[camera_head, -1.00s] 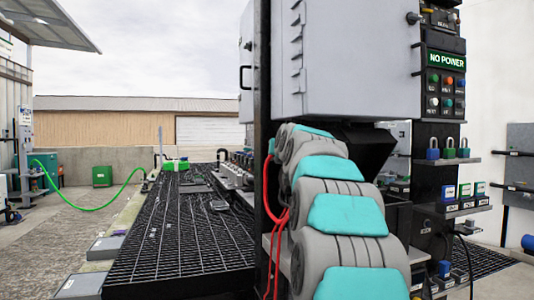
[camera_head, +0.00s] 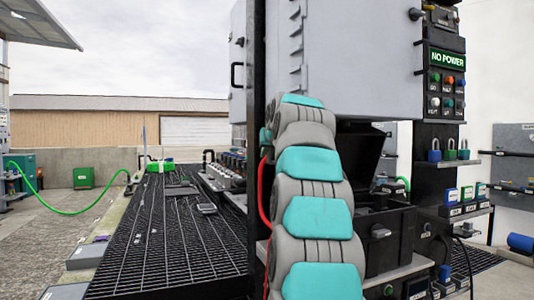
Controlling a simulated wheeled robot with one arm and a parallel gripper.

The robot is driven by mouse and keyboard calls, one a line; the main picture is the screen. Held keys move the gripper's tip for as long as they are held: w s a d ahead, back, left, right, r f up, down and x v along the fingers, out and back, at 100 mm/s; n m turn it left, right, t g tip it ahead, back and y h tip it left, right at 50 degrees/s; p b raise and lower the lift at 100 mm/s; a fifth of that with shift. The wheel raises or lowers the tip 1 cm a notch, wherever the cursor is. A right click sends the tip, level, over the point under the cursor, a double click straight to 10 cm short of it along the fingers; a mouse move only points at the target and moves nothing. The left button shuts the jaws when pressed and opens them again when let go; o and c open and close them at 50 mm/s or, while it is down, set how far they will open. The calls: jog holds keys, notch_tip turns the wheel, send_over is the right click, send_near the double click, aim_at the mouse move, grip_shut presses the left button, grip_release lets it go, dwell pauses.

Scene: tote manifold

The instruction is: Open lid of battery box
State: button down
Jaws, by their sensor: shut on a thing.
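A black box (camera_head: 391,238) with a grey latch on its front stands on a shelf below the large grey cabinet; it looks like the battery box. A black lid-like panel (camera_head: 360,158) stands raised and tilted at its back, partly behind my arm. My grey and teal arm rises in front of the box's left side and covers part of it. My gripper is not visible; the far end of the arm is hidden behind its own links, by the cabinet's lower left edge.
The grey cabinet (camera_head: 365,60) hangs close above the box. A "NO POWER" panel (camera_head: 446,58) with buttons and several padlocks (camera_head: 449,150) are at right. Red cables (camera_head: 262,195) run beside my arm. A black grating (camera_head: 175,235) lies at left.

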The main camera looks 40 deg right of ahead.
jog(key=shift+w+d+f, duration=0.1)
jog(key=shift+w, duration=0.25)
dwell(0.3)
jog(key=c, duration=1.1)
grip_release()
jog(key=shift+s, duration=0.1)
jog(key=v, duration=0.7)
jog(key=shift+s+r+b, duration=0.2)
jog(key=shift+r+b, duration=0.1)
jog(key=shift+b, duration=0.05)
